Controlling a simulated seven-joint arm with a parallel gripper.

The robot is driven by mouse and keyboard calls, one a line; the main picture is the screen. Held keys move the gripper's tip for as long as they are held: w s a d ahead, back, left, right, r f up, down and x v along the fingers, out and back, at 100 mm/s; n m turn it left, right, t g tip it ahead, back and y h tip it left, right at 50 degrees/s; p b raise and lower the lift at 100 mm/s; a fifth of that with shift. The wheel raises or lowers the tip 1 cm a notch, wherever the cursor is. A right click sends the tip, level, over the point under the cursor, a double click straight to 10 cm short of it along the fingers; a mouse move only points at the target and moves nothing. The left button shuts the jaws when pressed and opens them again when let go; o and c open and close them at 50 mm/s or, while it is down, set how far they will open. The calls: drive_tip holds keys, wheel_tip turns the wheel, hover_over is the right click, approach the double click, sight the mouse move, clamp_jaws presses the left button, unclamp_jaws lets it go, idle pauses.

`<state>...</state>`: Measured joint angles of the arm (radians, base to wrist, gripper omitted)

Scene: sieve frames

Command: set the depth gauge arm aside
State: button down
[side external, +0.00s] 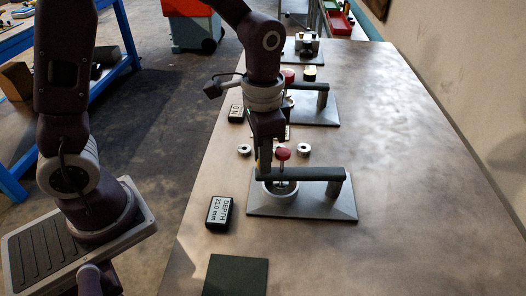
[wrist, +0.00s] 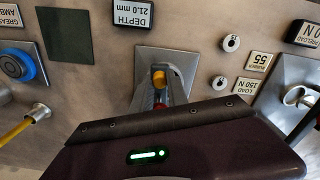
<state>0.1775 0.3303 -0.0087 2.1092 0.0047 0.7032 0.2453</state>
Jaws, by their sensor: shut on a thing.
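The depth gauge stand has a grey base plate (side external: 325,208), a post at its right end and a dark horizontal gauge arm (side external: 312,174) above it. A red knob (side external: 283,154) on a thin stem stands at the arm, above a pale ring (side external: 281,194) on the plate. My gripper (side external: 264,168) is low at the arm's left end, shut on it; the exact finger contact is hard to see. In the wrist view the base plate (wrist: 190,62) lies beyond my gripper, with an orange tip (wrist: 158,78) showing; the gripper body hides much of the arm.
A depth display (side external: 219,212) reading 21.0 mm lies left of the plate. A dark green mat (side external: 236,275) lies in front. Small weights (side external: 303,149) and another stand (side external: 318,108) are behind. The table's right side is clear.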

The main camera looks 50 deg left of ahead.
drive_tip(key=d+n, duration=1.6)
drive_tip(key=d, duration=0.4)
drive_tip(key=shift+w+d, duration=0.25)
drive_tip(key=shift+d, duration=0.15)
drive_tip(key=c, duration=1.3)
unclamp_jaws()
wheel_tip(320, 180, up, 7)
